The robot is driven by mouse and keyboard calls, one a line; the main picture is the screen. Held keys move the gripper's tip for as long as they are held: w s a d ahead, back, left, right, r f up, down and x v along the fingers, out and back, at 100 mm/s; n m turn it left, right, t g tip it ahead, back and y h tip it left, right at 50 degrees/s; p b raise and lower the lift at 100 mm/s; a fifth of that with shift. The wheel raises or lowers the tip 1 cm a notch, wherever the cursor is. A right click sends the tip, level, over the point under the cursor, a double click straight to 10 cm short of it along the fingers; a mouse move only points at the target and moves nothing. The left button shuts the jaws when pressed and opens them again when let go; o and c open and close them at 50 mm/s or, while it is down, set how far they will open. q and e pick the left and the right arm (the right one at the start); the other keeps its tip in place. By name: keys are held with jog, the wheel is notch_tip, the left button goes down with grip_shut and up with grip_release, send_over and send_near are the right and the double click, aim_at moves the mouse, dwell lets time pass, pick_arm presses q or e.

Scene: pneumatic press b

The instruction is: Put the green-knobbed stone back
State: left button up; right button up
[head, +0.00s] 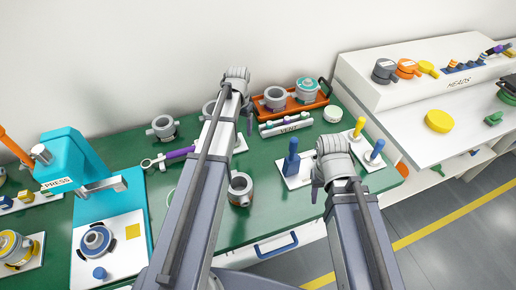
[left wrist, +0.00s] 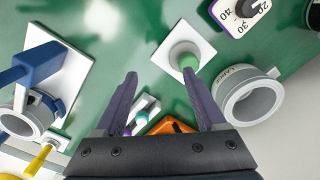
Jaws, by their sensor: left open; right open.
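A pale round piece with a green knob (left wrist: 190,62) stands on a white square plate (left wrist: 162,58) in the left wrist view, ahead of my left gripper and nearer its right fingertip. In the head view my left arm hides most of this spot; only a plate edge (head: 240,143) shows. My left gripper (left wrist: 159,74) is open, with nothing between its purple fingers; in the head view it is above the bench (head: 246,108). My right gripper (head: 318,180) is over the bench beside the blue-handled part; its fingers are hardly visible.
A blue-handled part (head: 291,158) on a white plate stands between the arms. The white VENT rack (head: 287,124) and orange tray (head: 305,103) are behind. A grey ring-shaped cup (left wrist: 250,95) is close to my left gripper. The press (head: 80,170) is left; a white HEADS shelf (head: 440,85) is right.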

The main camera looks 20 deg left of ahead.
pick_arm(q)
jog(key=s+d+m+y, duration=0.1)
jog(key=s+d+m, duration=0.1)
jog(key=s+d, duration=1.8)
jog(key=shift+d+r, duration=0.15)
jog(key=shift+d, duration=0.25)
